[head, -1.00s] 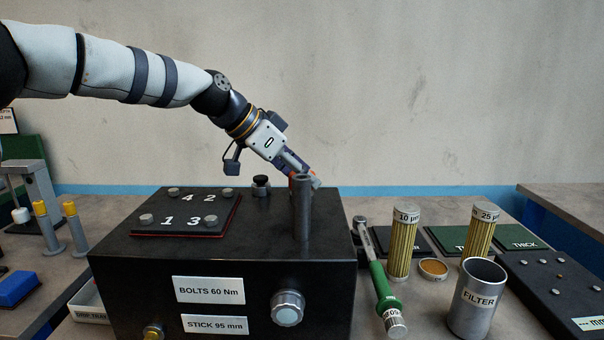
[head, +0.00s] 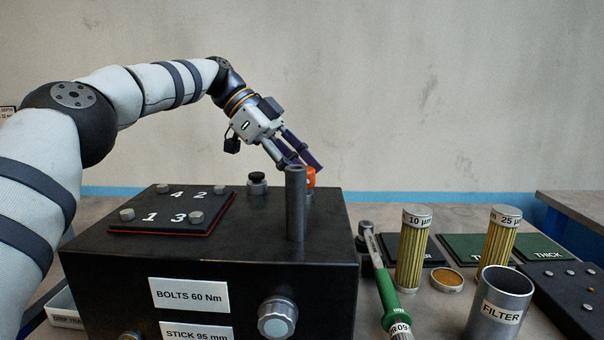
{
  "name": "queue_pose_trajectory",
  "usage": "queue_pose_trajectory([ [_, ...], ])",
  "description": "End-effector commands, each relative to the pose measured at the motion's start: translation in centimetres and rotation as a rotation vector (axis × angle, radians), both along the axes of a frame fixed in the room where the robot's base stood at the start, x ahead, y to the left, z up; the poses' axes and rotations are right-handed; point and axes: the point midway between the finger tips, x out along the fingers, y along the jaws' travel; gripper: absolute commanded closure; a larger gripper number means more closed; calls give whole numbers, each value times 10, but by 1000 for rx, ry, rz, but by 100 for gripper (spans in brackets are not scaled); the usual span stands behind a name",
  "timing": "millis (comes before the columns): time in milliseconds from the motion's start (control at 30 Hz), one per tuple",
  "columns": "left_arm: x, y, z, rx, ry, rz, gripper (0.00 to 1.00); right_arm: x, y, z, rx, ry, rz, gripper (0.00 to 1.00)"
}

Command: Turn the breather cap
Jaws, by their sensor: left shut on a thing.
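The black box (head: 120,265) stands on the table, with labels on its front. On its top, a black-topped round cap (head: 257,180) sits on a grey neck at the back, and an upright grey tube (head: 296,210) stands towards the right. My left gripper (head: 304,166) reaches down from the upper left behind the tube. It is shut on an orange piece (head: 311,177), partly hidden by the tube. I cannot tell from its shape whether that piece is the breather cap. The black-topped cap stands apart to the gripper's left. My right gripper is out of view.
A red-edged plate (head: 165,219) with numbered bolts lies on the box. A round knob (head: 277,318) juts from its front. Right of the box are a green-handled wrench (head: 381,285), two yellow filter cartridges (head: 411,255), a FILTER cup (head: 500,300) and several dark pads.

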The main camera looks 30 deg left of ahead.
Motion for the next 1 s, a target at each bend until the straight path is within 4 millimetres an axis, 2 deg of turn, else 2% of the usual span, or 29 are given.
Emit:
queue_pose_trajectory([
  [33, 1, -1, -4, 1, 8, -13, 87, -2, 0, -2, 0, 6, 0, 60],
  [633, -1, -2, -3, 1, 10, -49, 86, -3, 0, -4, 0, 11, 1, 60],
  [667, -1, -2, -3, 1, 10, -49, 52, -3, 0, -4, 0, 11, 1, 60],
  [700, -1, -2, -3, 1, 10, -49, 43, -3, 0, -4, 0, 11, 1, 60],
  [733, -1, -2, -2, 1, 10, -49, 38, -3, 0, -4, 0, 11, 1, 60],
  [1000, 0, -1, -1, 2, 5, -45, 38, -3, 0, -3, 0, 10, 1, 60],
])
